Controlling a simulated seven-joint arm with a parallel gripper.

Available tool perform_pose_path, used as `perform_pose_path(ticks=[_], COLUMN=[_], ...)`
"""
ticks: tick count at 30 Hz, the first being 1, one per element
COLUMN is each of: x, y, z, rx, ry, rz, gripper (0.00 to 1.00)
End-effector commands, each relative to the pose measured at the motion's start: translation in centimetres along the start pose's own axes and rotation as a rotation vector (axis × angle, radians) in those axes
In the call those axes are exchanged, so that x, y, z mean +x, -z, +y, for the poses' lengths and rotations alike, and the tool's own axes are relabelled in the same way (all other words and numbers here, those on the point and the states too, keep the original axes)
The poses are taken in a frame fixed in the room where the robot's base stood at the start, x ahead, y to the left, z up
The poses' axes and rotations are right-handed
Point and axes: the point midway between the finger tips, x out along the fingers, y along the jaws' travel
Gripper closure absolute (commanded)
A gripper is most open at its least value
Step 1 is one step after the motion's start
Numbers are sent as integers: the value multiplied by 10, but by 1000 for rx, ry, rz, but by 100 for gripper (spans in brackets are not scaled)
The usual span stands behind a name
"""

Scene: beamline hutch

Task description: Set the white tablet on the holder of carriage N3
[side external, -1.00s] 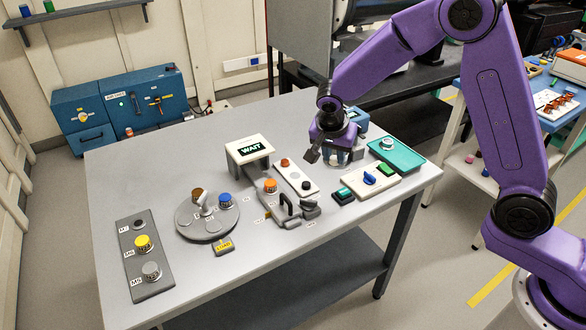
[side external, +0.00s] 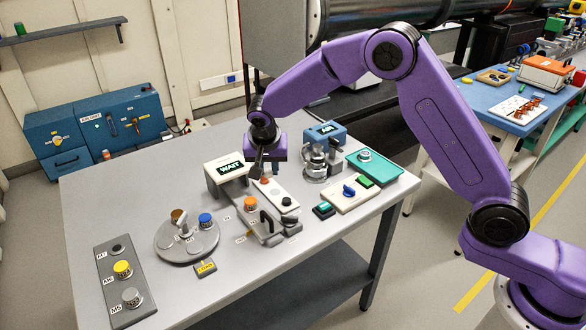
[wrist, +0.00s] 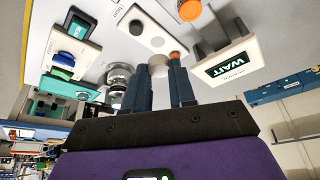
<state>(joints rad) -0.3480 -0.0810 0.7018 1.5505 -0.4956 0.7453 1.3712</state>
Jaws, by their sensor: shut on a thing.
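My gripper (side external: 258,178) hangs above the table near the white button panel, tilted fingers pointing down. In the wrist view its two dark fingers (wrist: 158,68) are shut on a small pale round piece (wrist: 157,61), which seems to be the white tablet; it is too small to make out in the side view. Below and to the front lies a grey sliding assembly with black handles (side external: 266,221) and an orange-topped post (side external: 250,203). The small labels beside it are too blurred to read, so I cannot tell which carriage is N3.
The WAIT display (side external: 229,168) stands on a white bridge just left of my gripper. A steel fixture (side external: 318,163), teal tray (side external: 374,166) and control box (side external: 347,193) stand to the right. A round plate (side external: 176,243) with capped posts sits left. The table's left rear is clear.

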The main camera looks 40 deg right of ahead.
Motion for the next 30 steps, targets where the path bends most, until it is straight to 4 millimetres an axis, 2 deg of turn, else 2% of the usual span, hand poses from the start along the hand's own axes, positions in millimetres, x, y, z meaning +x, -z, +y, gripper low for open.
perform_pose_path(ticks=[1,3,9,17,30], x=[1,1,1,11,45], y=[-1,-1,-2,-7,-20], z=[-13,-27,-49,-52,-51], rx=[-36,-81,-157,-169,-167], ry=[16,35,65,69,68], rz=[0,2,6,5,5], gripper=[100,100,100,100,100])
